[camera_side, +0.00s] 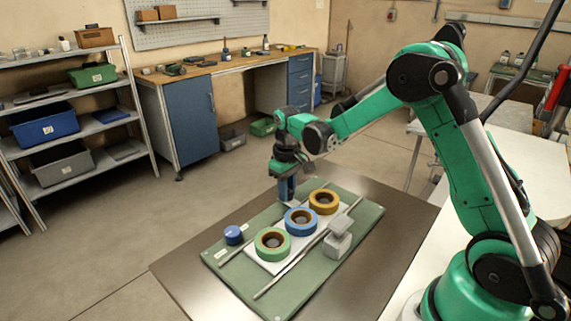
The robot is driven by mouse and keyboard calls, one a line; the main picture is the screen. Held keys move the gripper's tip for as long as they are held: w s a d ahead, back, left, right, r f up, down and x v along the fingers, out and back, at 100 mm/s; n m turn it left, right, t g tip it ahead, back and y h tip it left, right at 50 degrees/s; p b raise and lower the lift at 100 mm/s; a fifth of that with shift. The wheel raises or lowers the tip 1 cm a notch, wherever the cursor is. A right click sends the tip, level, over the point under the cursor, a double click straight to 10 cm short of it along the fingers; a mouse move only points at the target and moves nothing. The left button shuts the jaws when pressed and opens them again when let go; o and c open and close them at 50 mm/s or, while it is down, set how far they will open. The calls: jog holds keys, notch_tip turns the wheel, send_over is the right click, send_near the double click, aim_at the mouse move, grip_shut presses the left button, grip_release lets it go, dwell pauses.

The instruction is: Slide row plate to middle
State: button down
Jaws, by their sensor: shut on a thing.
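The row plate (267,263) is a pale, flat plate on a green board. It carries three tape reels in a line: a green one (272,244), a blue one (301,221) and an amber one (323,201). The plate lies between two thin metal rails, with the near rail (283,273) in full view. My gripper (287,196) points down at the plate's far left edge, behind the blue reel and left of the amber one. It is shut at that edge, apparently on the plate; the exact contact is too small to see.
The green board (230,281) lies on a dark table (185,283). A blue round piece (233,235) sits at the board's left. Grey blocks (338,239) stand at the right, beside the near rail. The board's front left is clear.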

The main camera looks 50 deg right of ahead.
jog(key=c, duration=0.7)
grip_release()
jog(key=shift+r, duration=2.85)
jog(key=shift+a+r, duration=0.1)
jog(key=shift+r, duration=0.05)
jog(key=s+a+r+t, duration=0.1)
jog(key=s+a+t, duration=0.1)
jog(key=s+a, duration=0.1)
jog(key=s+a+r+t, duration=0.2)
jog(key=s, duration=0.3)
jog(key=s+a+r+t, duration=0.2)
jog(key=s+a+t, duration=0.1)
jog(key=s, duration=0.1)
jog(key=shift+a+r, duration=0.2)
jog(key=shift+a, duration=0.1)
